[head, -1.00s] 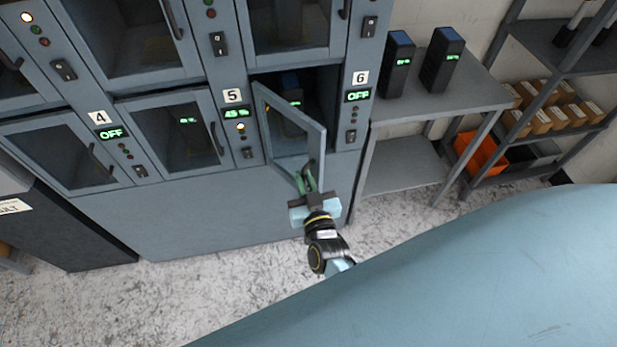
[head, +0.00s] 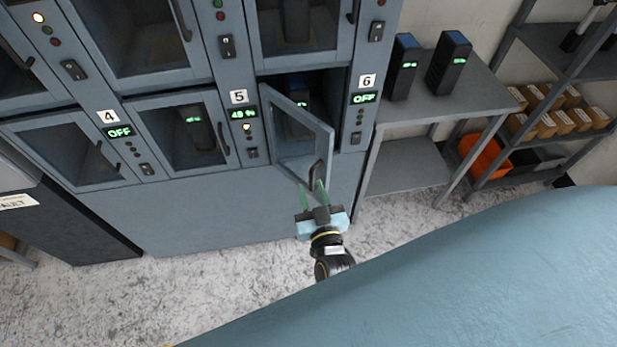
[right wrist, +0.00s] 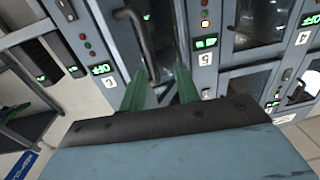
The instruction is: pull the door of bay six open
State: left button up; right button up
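The door of bay six (head: 290,140), a grey frame with a glass pane, stands swung out from its bay, hinged on its left side. The 6 label (head: 367,81) and an OFF display (head: 363,98) are right of the opening. The door's dark handle (head: 318,173) is at its free edge; it also shows in the right wrist view (right wrist: 140,35). My right gripper (head: 313,188) has its green fingers spread apart just below the handle. The wrist view shows the fingers apart with the handle's end near the gap; contact is unclear. My left gripper is out of view.
A dark battery (head: 304,100) with a green display is partly visible inside bay six. Closed bay doors lie left and above. A grey table (head: 440,105) with two batteries and a shelf rack stand right. A large blue surface fills the lower right. Speckled floor is clear before the cabinet.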

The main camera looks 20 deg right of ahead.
jog(key=s+a+p, duration=0.2)
jog(key=s, duration=0.7)
jog(key=shift+s, duration=0.35)
jog(key=shift+d, duration=0.1)
